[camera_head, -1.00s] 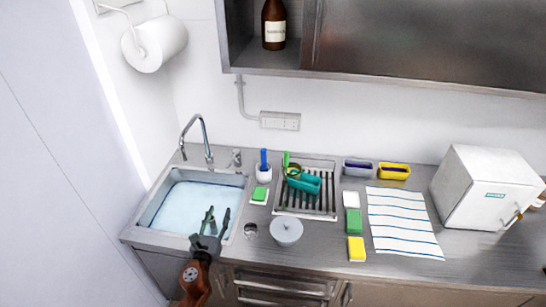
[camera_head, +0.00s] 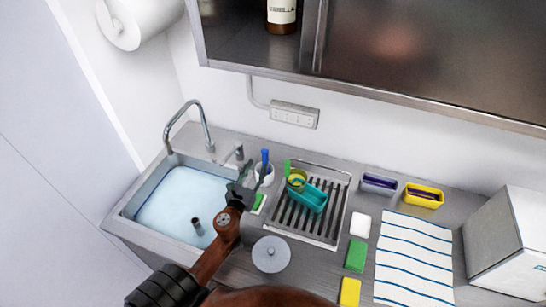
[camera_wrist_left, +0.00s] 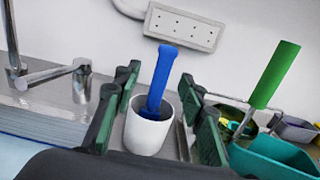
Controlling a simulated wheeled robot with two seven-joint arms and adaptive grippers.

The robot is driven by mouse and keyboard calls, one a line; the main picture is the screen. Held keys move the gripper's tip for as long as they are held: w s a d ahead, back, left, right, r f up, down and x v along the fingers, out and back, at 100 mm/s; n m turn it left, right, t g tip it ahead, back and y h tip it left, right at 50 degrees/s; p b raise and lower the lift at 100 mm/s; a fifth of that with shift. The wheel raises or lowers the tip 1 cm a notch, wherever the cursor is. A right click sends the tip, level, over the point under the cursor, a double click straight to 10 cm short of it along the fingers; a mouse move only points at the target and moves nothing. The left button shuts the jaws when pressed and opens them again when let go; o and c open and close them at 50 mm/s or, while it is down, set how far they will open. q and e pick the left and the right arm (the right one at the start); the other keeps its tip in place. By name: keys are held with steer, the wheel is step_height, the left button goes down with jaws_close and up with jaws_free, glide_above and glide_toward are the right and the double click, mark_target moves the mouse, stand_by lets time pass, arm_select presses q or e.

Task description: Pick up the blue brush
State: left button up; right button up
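The blue brush (camera_head: 265,158) stands handle up in a white cup (camera_head: 268,172) on the counter right of the sink. In the left wrist view the blue handle (camera_wrist_left: 163,78) leans slightly right in the white cup (camera_wrist_left: 147,132). My left gripper (camera_head: 253,172) is open right at the cup. In the left wrist view its dark green fingers (camera_wrist_left: 160,105) stand to either side of the cup and the handle, with gaps visible. The brush's lower end is hidden inside the cup. My right gripper is not in view.
A sink (camera_head: 180,203) with a faucet (camera_head: 190,122) lies left. A drying rack (camera_head: 336,205) holds a teal basket (camera_head: 308,197), with a green handle (camera_wrist_left: 275,75) close right of my gripper.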

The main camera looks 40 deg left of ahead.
mark_target(264, 157)
arm_select(q)
steer(key=x, duration=0.2)
steer(key=shift+w+r, duration=0.1)
steer(key=shift+w, duration=0.55)
steer(key=x, duration=0.4)
steer(key=shift+w+f+p, duration=0.3)
steer(key=shift+w+f, duration=0.05)
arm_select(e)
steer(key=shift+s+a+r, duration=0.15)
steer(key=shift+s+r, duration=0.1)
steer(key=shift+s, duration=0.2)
arm_select(q)
steer(key=shift+c, duration=0.4)
steer(key=c, duration=0.3)
jaws_close()
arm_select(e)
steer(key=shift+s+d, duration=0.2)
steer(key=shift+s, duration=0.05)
